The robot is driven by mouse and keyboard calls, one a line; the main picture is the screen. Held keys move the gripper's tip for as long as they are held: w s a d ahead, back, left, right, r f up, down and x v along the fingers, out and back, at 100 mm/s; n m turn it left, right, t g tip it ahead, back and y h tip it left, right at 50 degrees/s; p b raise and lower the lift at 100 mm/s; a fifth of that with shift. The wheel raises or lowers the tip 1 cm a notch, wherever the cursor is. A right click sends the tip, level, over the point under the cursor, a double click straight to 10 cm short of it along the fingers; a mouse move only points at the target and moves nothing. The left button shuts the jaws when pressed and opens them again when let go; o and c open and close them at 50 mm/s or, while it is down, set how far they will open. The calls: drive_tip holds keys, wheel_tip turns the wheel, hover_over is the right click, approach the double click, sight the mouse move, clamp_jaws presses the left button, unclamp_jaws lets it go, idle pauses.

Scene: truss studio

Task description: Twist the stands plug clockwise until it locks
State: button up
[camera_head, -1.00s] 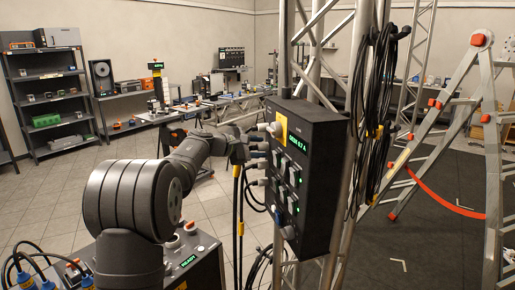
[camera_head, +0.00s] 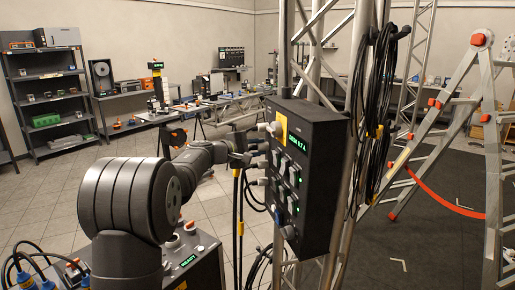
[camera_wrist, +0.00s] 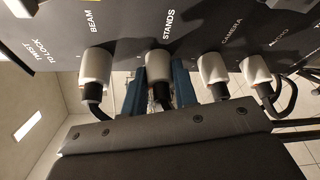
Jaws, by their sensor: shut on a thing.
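The stands plug (camera_wrist: 159,66) is a pale connector with a dark lower end, seated at the panel label STANDS in the wrist view. My gripper (camera_wrist: 155,98) has its blue fingers on either side of this plug, shut on it from below. In the head view my gripper (camera_head: 252,158) is at the left face of the black power box (camera_head: 322,165). There the gripper largely hides the stands plug. The words TWIST TO LOCK are printed on the panel (camera_wrist: 128,35), left of the label BEAM. I cannot tell whether the plug is locked.
The beam plug (camera_wrist: 95,68) is close on the left; the camera plug (camera_wrist: 212,68) and audio plug (camera_wrist: 256,70) are on the right. Black cables (camera_head: 237,215) hang below the gripper. A truss (camera_head: 345,60) stands behind the box, a ladder (camera_head: 490,130) at right.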

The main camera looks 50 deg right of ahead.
drive_tip(key=shift+f+m+h, duration=0.1)
drive_tip(key=shift+m+h, duration=0.7)
drive_tip(key=shift+m, duration=1.1)
drive_tip(key=o, duration=1)
drive_tip(key=v, duration=1.7)
drive_tip(key=shift+a, duration=0.2)
drive_tip(key=shift+a, duration=0.1)
drive_tip(key=v, duration=1.4)
drive_tip(key=shift+a, duration=0.25)
idle(1.4)
